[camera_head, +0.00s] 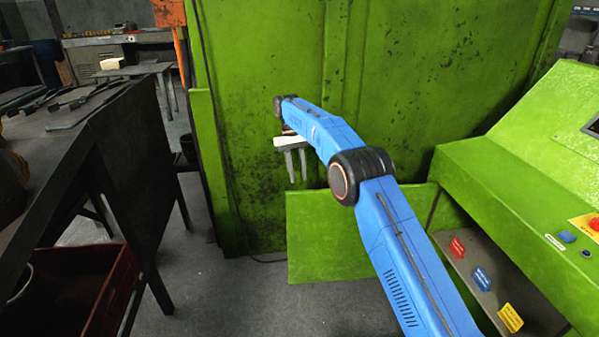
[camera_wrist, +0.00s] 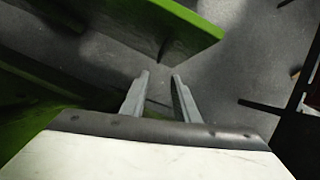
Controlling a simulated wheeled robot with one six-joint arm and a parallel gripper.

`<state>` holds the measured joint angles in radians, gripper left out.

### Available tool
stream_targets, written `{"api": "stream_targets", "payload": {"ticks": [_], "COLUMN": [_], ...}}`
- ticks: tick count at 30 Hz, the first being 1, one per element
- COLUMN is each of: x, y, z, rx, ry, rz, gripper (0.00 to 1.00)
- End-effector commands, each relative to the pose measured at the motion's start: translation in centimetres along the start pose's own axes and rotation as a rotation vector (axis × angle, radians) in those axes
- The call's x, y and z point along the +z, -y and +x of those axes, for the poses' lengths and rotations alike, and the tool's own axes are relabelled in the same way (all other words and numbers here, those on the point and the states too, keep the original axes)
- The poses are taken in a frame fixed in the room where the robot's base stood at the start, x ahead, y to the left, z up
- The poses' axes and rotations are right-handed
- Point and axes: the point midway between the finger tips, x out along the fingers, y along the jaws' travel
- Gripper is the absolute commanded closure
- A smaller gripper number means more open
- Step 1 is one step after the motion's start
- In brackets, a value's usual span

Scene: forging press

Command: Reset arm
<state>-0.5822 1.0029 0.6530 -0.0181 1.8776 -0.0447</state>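My gripper (camera_head: 296,165) hangs at the end of my blue arm, fingers pointing down, in front of the green press (camera_head: 270,60). In the wrist view its two grey fingers (camera_wrist: 158,92) stand apart with nothing between them. The gripper is open and empty. It is above the top edge of a low green panel (camera_head: 335,240) or close to it; the exact gap is hard to tell.
A control console with colored buttons (camera_head: 595,224) and red, blue and yellow labels (camera_head: 510,318) stands at right. A dark table (camera_head: 60,150) with metal pieces and a red crate (camera_head: 112,300) are at left. Grey floor (camera_head: 220,290) is clear between.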

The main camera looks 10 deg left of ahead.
Motion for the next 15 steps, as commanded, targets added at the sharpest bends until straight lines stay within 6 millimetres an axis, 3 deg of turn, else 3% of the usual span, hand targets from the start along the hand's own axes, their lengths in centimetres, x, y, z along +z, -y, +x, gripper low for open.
{"api": "stream_targets", "payload": {"ticks": [7, 15], "x": [2.5, 9.1], "y": [-2.0, -6.3], "z": [-2.4, -6.8], "rx": [-0.008, -0.023], "ry": [-0.032, -0.106], "rz": [0.023, 0.078], "gripper": [0.72, 0.72]}}
